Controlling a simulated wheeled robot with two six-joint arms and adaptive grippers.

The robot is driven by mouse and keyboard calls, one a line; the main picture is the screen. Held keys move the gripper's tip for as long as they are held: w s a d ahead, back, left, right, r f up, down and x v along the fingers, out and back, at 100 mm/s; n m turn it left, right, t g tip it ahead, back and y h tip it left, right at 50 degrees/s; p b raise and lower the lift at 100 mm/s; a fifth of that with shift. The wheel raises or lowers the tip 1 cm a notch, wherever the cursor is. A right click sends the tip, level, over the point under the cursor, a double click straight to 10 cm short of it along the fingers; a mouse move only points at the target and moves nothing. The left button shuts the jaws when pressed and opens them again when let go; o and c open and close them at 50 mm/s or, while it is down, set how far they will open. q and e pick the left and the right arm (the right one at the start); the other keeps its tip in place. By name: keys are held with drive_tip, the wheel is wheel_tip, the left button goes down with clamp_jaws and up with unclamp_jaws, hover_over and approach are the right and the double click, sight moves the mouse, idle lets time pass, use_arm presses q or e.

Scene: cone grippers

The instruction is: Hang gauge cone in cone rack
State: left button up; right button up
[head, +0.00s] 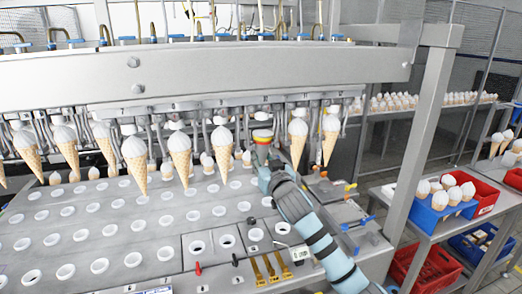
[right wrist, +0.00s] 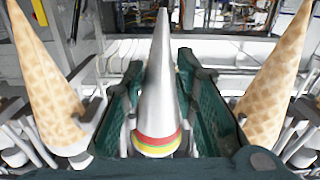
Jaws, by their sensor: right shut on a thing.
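The gauge cone (right wrist: 160,85) is a smooth silver cone with red, yellow and green bands at its wide end. In the head view, its banded end (head: 262,134) shows under the overhead beam, between hanging waffle cones. My right gripper (head: 264,166) is shut on it; teal fingers (right wrist: 158,100) flank it in the right wrist view. The gripper covers its lower part in the head view. I cannot tell for sure which fixture is the cone rack; a small plate with dark round holes (head: 212,242) lies below the gripper. My left gripper is not in view.
Waffle cones (head: 180,155) hang close on both sides of the gauge cone. A grey deck (head: 130,215) with rows of white-rimmed holes lies below. A steel post (head: 420,125) stands at right, with a blue crate (head: 432,212) of cones beyond it.

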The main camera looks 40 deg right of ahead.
drive_tip(key=shift+v, duration=2.2)
clamp_jaws()
drive_tip(key=shift+v, duration=2.1)
